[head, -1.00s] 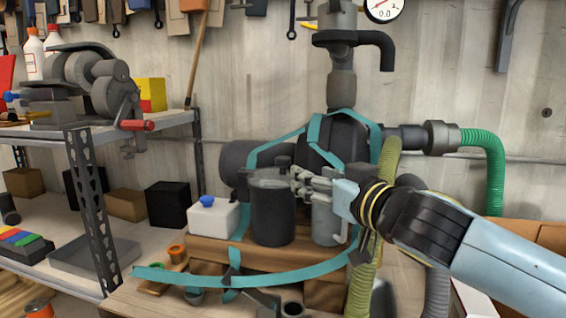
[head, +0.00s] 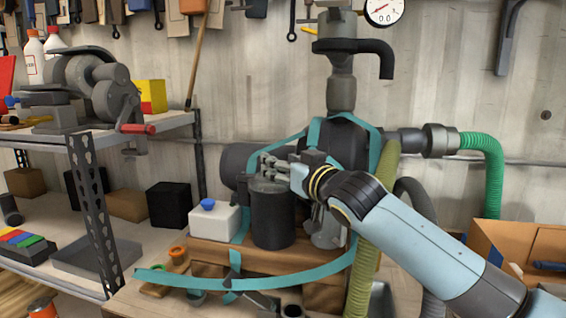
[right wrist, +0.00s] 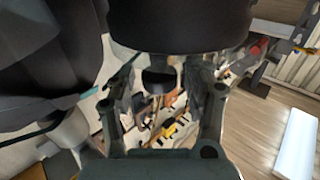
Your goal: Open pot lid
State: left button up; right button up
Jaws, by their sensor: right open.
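The dark grey pot (head: 272,222) stands upright on the wooden block in the head view. Its lid (head: 268,187) sits on its top. My right gripper (head: 268,163) is over the lid and hides the knob from the head camera. In the right wrist view my right gripper (right wrist: 162,100) is open, its two fingers apart. A small dark rounded piece (right wrist: 158,80), seemingly the lid knob, shows between and beyond the fingers, below a large dark cylinder (right wrist: 180,25). I cannot tell if the fingers touch it. My left gripper is not in view.
A white container with a blue cap (head: 212,220) stands close left of the pot. A grey metal cylinder (head: 327,228) stands close on its right. Teal straps (head: 290,279) and dark machinery (head: 342,140) surround it. A shelf (head: 85,150) stands at left.

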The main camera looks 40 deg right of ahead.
jog(key=shift+c, duration=0.4)
grip_shut()
jog(key=shift+w+f, duration=0.1)
